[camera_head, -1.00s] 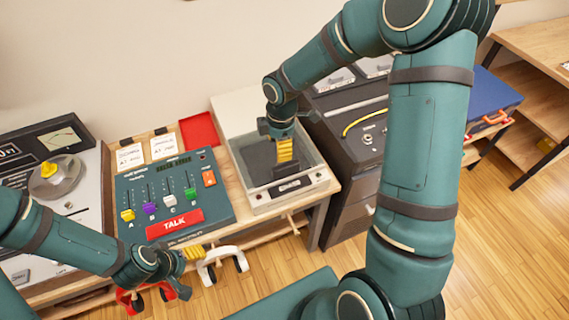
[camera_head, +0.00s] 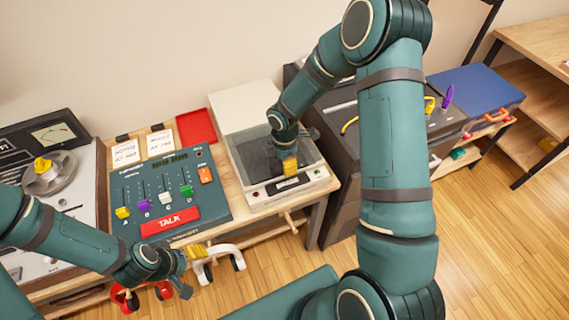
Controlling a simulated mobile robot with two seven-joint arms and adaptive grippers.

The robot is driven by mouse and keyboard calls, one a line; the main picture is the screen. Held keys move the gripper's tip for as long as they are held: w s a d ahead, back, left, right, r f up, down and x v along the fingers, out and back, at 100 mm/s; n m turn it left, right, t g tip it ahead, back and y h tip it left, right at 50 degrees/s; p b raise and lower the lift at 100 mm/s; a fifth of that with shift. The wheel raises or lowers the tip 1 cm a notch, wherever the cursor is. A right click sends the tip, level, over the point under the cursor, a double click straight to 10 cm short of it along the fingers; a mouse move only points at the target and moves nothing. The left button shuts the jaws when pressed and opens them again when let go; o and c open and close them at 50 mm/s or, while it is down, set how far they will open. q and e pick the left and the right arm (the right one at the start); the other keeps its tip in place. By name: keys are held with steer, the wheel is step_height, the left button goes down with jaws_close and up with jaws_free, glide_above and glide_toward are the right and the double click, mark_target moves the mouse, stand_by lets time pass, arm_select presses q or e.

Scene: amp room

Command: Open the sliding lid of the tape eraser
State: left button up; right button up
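The tape eraser (camera_head: 318,176) is a pale box with a dark, see-through top surface, standing at the right end of the wooden bench. A small black piece (camera_head: 287,185) is at its front edge. My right gripper (camera_head: 289,166) points down over the front part of the top, its yellow fingertips just behind the black piece. I cannot tell whether they touch it or how far apart they are. The lid looks to cover the box, though my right gripper and wrist hide part of it. My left gripper (camera_head: 193,252) hangs before the bench's front edge, away from the eraser; its opening is unclear.
A mixing panel with coloured sliders (camera_head: 172,195) stands left of the eraser, with a reel machine (camera_head: 48,178) farther left. A red square (camera_head: 197,127) lies behind. A dark cabinet (camera_head: 345,148) stands close on the right. White headphones (camera_head: 219,265) hang below the bench front.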

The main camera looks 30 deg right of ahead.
steer(key=shift+f, duration=0.35)
steer(key=shift+c, duration=0.3)
jaws_close()
steer(key=shift+s, duration=0.2)
